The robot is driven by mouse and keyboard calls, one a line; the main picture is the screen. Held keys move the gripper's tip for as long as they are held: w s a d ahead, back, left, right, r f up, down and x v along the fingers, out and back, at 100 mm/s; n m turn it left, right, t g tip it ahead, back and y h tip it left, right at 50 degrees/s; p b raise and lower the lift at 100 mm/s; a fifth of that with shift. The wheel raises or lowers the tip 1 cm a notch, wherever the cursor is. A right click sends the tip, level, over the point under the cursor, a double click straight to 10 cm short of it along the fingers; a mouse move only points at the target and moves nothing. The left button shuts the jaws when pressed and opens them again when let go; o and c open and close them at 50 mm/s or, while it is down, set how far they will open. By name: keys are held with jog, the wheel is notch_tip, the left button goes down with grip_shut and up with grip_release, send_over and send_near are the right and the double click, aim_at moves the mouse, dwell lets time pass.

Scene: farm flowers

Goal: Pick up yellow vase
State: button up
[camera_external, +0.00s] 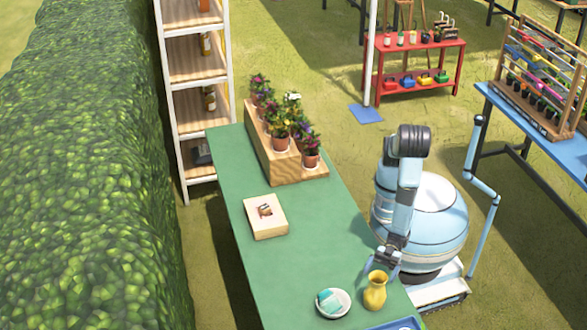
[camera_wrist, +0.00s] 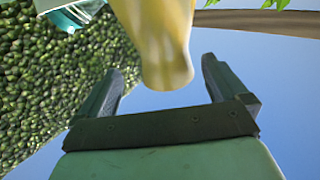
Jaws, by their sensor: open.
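The yellow vase (camera_external: 375,291) stands upright near the front end of the green table, just right of a white bowl. My gripper (camera_external: 386,258) is beside and slightly behind the vase, close to its rim. In the wrist view the vase (camera_wrist: 163,40) shows as a large yellow shape in the upper middle. My gripper (camera_wrist: 163,65) also shows there, its two dark fingers spread apart with the narrow end of the vase in line with the gap between them. I cannot tell whether either finger touches it.
The white bowl (camera_external: 342,311) holds a teal item (camera_external: 329,301) close left of the vase. A blue-edged tray (camera_external: 400,325) is partly cut off at the bottom. A wooden box (camera_external: 265,228) and a stepped planter (camera_external: 296,174) stand farther back. The table (camera_external: 318,240) is clear between.

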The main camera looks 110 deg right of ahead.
aim_at(375, 286)
jog(key=shift+s+a+x, duration=0.1)
jog(key=shift+s+x, duration=0.05)
jog(key=shift+x, duration=1.45)
jog(key=shift+s+a+x, duration=0.1)
jog(key=shift+a+x, duration=0.05)
jog(key=shift+x, duration=1.45)
jog(key=c, duration=1.8)
